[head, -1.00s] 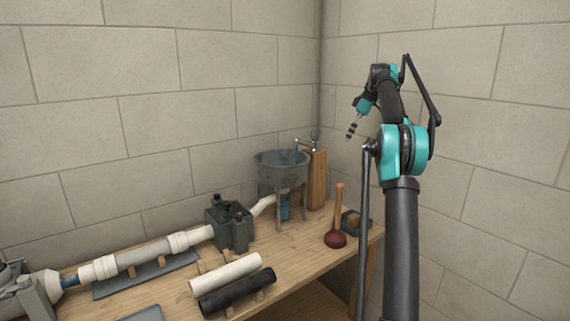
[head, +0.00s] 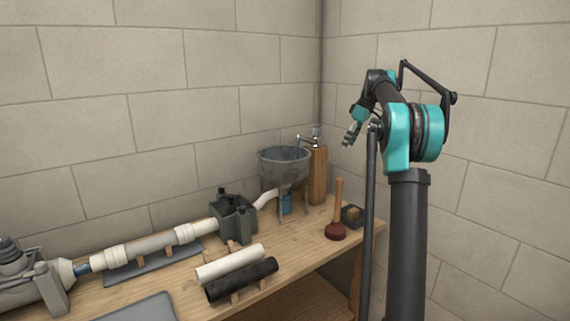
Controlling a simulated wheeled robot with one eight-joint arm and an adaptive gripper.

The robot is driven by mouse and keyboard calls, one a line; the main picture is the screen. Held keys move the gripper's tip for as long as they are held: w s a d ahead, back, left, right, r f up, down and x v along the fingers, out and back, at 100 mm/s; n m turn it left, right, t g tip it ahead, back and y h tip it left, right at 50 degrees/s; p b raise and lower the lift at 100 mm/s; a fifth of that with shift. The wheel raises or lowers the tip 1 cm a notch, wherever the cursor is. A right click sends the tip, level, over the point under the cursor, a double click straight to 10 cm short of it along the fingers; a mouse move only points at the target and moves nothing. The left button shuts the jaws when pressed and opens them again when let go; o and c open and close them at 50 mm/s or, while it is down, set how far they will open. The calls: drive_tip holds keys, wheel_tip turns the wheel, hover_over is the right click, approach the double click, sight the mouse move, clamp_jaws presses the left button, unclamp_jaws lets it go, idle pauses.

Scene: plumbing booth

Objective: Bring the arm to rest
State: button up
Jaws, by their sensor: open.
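My gripper (head: 349,139) hangs at the end of my raised, folded teal and black arm, on the right of the head view. It is small and partly blocked by my own arm links. Its fingers point down and to the left, with nothing seen between them. It is above the right end of the wooden bench (head: 318,238), clear of everything on it.
A grey basin (head: 284,166) on legs stands in the corner, with a tap (head: 311,139) on a wooden post. A plunger (head: 336,231), a dark box (head: 234,217), a white pipe (head: 229,263), a black pipe (head: 242,279) and a long pipe run occupy the bench.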

drive_tip(key=s+a+f+m+h, duration=0.1)
drive_tip(key=s+a+f+m, duration=0.1)
drive_tip(key=s+f, duration=0.4)
drive_tip(key=s+a+f+m+t, duration=0.1)
drive_tip(key=s+a+f+m, duration=0.2)
drive_tip(key=s+f, duration=0.4)
drive_tip(key=s, duration=0.6)
drive_tip(key=shift+s+f+m+h, duration=0.15)
drive_tip(key=shift+s+m+h, duration=0.1)
drive_tip(key=shift+m+h, duration=0.15)
drive_tip(key=s+f+m, duration=0.2)
drive_tip(key=s+f, duration=0.4)
drive_tip(key=s, duration=0.3)
drive_tip(key=s+a+f+m+h, duration=0.1)
drive_tip(key=s+f, duration=0.5)
drive_tip(key=s, duration=0.3)
drive_tip(key=s+f+m+t, duration=0.1)
drive_tip(key=s+f+m, duration=0.1)
drive_tip(key=s+f, duration=0.4)
drive_tip(key=shift+s+a+f+m+h, duration=0.1)
drive_tip(key=shift+s+f+m+h, duration=0.1)
drive_tip(key=shift+s, duration=0.85)
drive_tip(key=shift+s+a+f+m+h, duration=0.1)
drive_tip(key=shift+s+f, duration=0.1)
drive_tip(key=shift+s, duration=0.8)
drive_tip(key=shift+c, duration=0.4)
